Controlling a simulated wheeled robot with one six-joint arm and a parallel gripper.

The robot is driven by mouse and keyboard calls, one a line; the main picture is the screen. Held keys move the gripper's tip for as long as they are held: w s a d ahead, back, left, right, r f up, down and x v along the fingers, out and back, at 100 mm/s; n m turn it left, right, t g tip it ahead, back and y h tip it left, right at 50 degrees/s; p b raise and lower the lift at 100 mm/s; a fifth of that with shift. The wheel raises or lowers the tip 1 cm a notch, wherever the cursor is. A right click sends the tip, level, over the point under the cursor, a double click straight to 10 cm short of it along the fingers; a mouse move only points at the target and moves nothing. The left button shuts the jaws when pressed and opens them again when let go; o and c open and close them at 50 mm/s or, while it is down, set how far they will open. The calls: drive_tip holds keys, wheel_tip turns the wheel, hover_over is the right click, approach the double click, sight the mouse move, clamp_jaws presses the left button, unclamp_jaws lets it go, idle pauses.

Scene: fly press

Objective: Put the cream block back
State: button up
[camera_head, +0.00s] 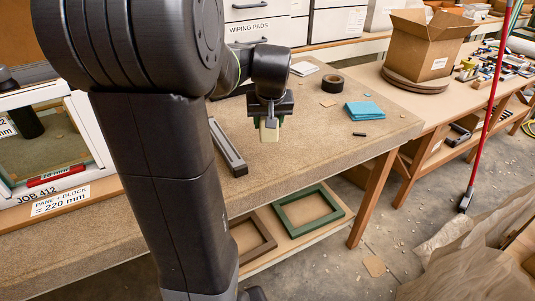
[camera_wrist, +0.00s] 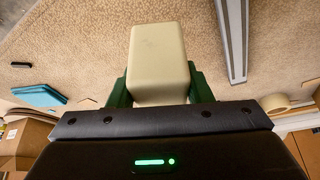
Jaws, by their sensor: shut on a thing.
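The cream block (camera_head: 269,133) is held in my gripper (camera_head: 268,122) over the workbench top. In the wrist view the cream block (camera_wrist: 158,60) sits between the two green fingers of my gripper (camera_wrist: 158,88), which is shut on it. The block points away from the wrist, with its far end free. I cannot tell exactly how high it is above the bench.
A grey metal rail (camera_head: 228,147) lies on the bench left of my gripper. A blue cloth (camera_head: 363,111), black tape roll (camera_head: 333,83) and small dark piece (camera_head: 360,134) lie to the right. A cardboard box (camera_head: 425,50) stands farther back. Green and brown frames (camera_head: 313,209) lie on the lower shelf.

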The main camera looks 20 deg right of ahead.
sight(269, 131)
wheel_tip(269, 131, down, 8)
drive_tip(key=shift+f, duration=0.1)
idle(0.4)
drive_tip(key=o, duration=1.3)
drive_tip(key=shift+f, duration=0.1)
drive_tip(key=shift+r, duration=0.35)
drive_tip(key=v, duration=1.1)
drive_tip(key=shift+s+a+r, duration=0.15)
drive_tip(key=shift+s+r, duration=0.05)
drive_tip(key=shift+r, duration=0.1)
